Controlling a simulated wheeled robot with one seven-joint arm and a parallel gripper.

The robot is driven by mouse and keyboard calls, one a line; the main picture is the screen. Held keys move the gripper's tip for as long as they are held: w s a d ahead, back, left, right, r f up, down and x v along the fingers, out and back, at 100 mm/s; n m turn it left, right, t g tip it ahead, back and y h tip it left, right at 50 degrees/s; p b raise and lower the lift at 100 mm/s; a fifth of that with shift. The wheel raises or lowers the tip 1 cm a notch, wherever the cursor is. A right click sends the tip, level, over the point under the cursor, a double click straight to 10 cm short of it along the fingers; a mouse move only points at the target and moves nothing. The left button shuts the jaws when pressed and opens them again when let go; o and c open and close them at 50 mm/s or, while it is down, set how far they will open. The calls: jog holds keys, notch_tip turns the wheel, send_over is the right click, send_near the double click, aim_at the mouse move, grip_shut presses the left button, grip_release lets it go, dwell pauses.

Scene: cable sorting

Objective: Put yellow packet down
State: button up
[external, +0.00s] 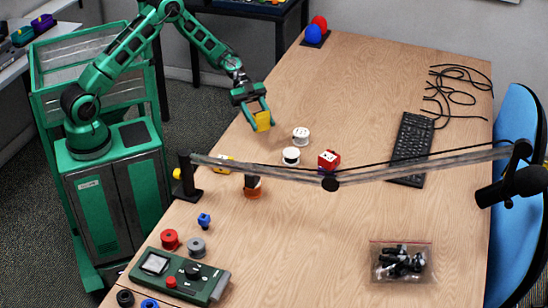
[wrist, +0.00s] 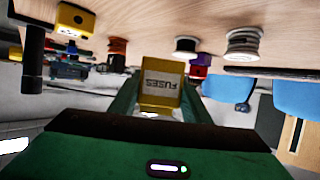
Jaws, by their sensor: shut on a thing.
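The yellow packet (external: 262,121) is a small box held between the fingers of my gripper (external: 258,108) near the left edge of the wooden table in the external view. In the wrist view the packet (wrist: 160,92) shows a pale label reading "FUSES", and my gripper (wrist: 158,98) has a green finger on each side of it. The wrist picture appears upside down, with the table along its top. The packet looks to be above the tabletop, but the exact gap cannot be told.
Two white spools (external: 301,136) (external: 291,156) and a red block (external: 328,160) stand right of the packet. A keyboard (external: 410,148) lies farther right.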

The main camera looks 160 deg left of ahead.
aim_at(257, 147)
jog(key=shift+s+d+r, duration=0.1)
jog(key=shift+s+d, duration=0.1)
jog(key=shift+d, duration=0.3)
jog(key=shift+d+f, duration=0.2)
jog(key=shift+f, duration=3.75)
jog(key=o, duration=1)
jog(key=shift+f, duration=0.1)
